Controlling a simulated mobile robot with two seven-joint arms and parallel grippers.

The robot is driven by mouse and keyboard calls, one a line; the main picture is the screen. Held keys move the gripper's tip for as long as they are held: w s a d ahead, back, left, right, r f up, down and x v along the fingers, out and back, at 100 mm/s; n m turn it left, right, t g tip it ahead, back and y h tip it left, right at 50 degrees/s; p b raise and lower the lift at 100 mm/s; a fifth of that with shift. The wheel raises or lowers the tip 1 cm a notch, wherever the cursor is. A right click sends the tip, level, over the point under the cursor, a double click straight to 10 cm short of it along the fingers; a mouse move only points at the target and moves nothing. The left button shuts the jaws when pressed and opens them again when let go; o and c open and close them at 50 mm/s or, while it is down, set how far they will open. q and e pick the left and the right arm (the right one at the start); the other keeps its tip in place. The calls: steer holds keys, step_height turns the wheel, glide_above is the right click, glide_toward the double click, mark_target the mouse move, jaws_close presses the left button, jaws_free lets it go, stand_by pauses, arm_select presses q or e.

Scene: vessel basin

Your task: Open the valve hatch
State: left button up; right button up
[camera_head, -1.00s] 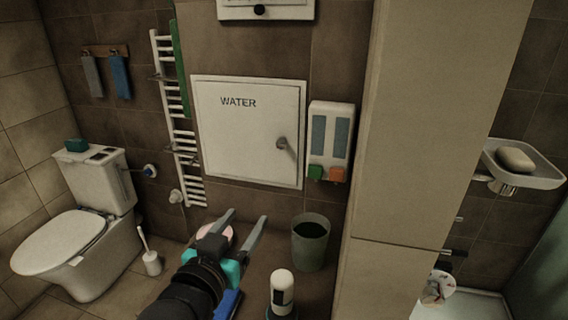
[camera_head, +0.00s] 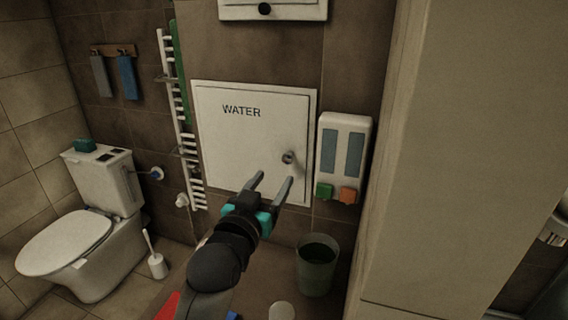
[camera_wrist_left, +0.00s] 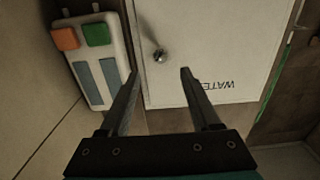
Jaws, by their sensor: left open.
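The valve hatch (camera_head: 225,150) is a white square door marked WATER, set in the brown tiled wall. It is shut. Its small round metal handle (camera_head: 288,157) is on the right side of the door. My left gripper (camera_head: 273,181) is open and empty, with its fingertips in front of the lower right part of the hatch, just below the handle in the picture. In the left wrist view, upside down, the handle (camera_wrist_left: 160,54) shows beyond the gap between the open fingers (camera_wrist_left: 158,72), apart from them. My right gripper is not in view.
A soap dispenser (camera_head: 342,145) with green and orange tabs hangs right of the hatch. A towel rail (camera_head: 178,110) stands left of it. A grey-green bin (camera_head: 317,267) is below, and a beige wall (camera_head: 450,150) juts out at the right.

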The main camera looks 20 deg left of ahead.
mark_target(287, 160)
arm_select(q)
steer(key=shift+w+d, duration=0.15)
steer(key=shift+w, duration=3.8)
steer(key=shift+c, duration=0.3)
jaws_close()
